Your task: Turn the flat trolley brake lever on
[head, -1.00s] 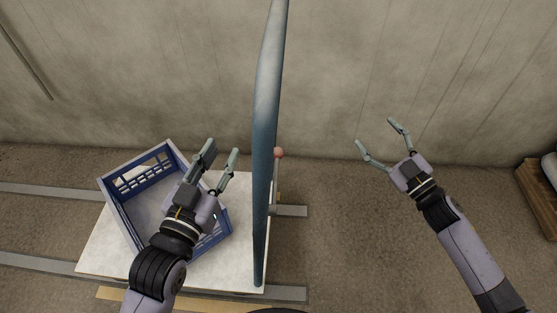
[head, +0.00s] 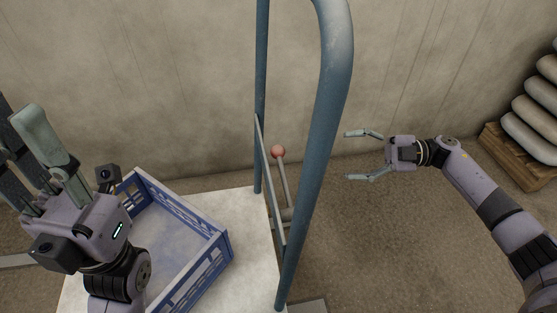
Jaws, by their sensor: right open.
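The flat trolley has a pale deck (head: 254,262) and a tall blue tubular handle (head: 318,140) at its right end. The brake lever (head: 284,178), a grey rod with a red ball knob (head: 278,152), stands just beyond the handle, leaning slightly. My right gripper (head: 350,155) is open and empty, to the right of the handle and the knob, its fingers pointing left toward them with a clear gap.
A blue and grey crate (head: 205,262) sits on the trolley deck. At the far right, stacked sacks (head: 535,125) rest on a wooden pallet (head: 516,160). A concrete wall stands behind. The floor between the trolley and pallet is clear.

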